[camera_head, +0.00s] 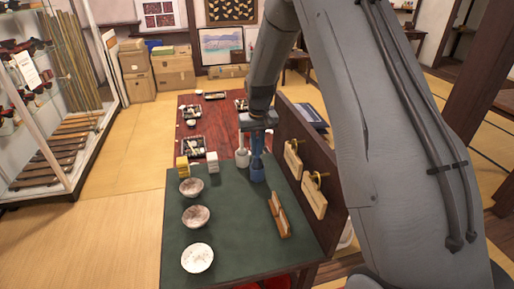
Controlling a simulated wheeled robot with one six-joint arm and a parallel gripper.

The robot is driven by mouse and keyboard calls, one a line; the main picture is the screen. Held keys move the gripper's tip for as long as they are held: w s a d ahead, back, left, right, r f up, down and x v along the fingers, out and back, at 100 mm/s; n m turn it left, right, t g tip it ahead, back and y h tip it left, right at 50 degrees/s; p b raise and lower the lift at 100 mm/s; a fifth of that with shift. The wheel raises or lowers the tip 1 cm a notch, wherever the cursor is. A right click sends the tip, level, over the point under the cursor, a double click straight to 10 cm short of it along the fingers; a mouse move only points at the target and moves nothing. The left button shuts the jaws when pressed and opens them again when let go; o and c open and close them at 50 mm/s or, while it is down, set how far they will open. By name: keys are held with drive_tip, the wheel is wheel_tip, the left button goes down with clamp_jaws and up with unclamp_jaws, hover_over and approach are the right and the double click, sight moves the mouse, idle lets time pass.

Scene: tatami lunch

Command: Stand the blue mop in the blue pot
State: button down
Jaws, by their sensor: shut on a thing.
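My gripper (258,125) hangs over the far part of the green-topped table. It is shut on the upper end of the blue mop (257,148), which points down and looks about upright. The blue pot (257,175) stands on the table directly below in the picture. The mop's lower end meets or overlaps the pot's outline; I cannot tell whether it is inside, above or behind the rim. The fingertips are small and partly hidden by the wrist.
A pale pot (242,160) with an upright handle stands just left. White blocks (212,162) and yellow blocks (182,167), several bowls (196,216) and a wooden rack (279,214) share the green table (232,235). A dark board (310,160) with hanging plaques rises at right.

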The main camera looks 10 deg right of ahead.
sight(258, 138)
drive_tip(key=c, duration=1.7)
unclamp_jaws()
drive_tip(key=shift+o, duration=0.2)
drive_tip(key=shift+s+r+b, duration=0.25)
drive_tip(key=shift+r+b, duration=0.3)
drive_tip(key=shift+r, duration=1.4)
drive_tip(key=shift+s+r+b, duration=0.2)
drive_tip(key=shift+r+b, duration=0.35)
drive_tip(key=shift+r, duration=1.35)
drive_tip(key=shift+s, duration=0.1)
